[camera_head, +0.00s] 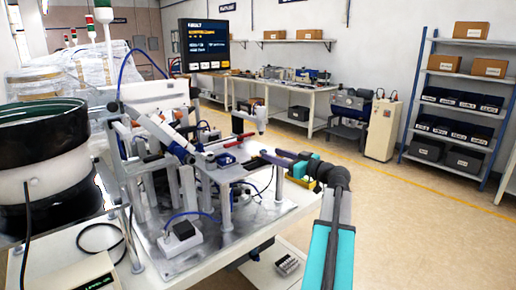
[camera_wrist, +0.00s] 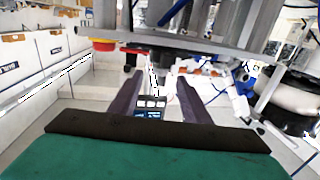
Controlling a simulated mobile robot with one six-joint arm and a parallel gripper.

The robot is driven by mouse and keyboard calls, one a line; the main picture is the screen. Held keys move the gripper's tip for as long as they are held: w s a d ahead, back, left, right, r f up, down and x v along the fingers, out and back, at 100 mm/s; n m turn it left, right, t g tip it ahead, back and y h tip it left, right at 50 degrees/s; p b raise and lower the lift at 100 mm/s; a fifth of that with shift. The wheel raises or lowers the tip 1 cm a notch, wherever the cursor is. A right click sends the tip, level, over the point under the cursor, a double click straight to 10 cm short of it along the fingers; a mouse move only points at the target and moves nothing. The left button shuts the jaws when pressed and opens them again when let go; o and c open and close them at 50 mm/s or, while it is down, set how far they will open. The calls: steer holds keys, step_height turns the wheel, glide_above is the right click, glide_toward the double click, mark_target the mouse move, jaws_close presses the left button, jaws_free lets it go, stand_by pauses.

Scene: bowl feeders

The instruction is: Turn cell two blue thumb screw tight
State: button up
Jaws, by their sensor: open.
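My gripper (camera_head: 268,158) reaches in from the right at the right side of the assembly fixture (camera_head: 215,172). Its two dark fingers are apart in the wrist view (camera_wrist: 160,100), with nothing held between them. I cannot pick out the blue thumb screw for certain in either view. A dark blue part with red on it (camera_head: 230,144) sits on top of the fixture, left of my fingertips. A blue-ended cylinder (camera_head: 178,152) lies on the sloping track further left. The grey plate (camera_wrist: 200,37) of the fixture crosses the wrist view above my fingers.
A black and white bowl feeder (camera_head: 45,165) stands at the left. A red knob on yellow (camera_wrist: 103,45) is near the plate. A small box with white buttons (camera_wrist: 151,106) shows beyond the fingers. A dark monitor (camera_head: 205,45) stands behind. The floor at right is clear.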

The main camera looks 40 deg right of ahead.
mark_target(257, 155)
steer(key=w, duration=0.3)
steer(key=w+p, duration=0.1)
steer(key=w, duration=0.6)
steer(key=shift+a+p, duration=0.3)
steer(key=shift+p, duration=0.1)
steer(key=shift+c, duration=0.4)
steer(key=c, duration=1)
steer(key=shift+o, duration=0.2)
steer(key=shift+f, duration=0.1)
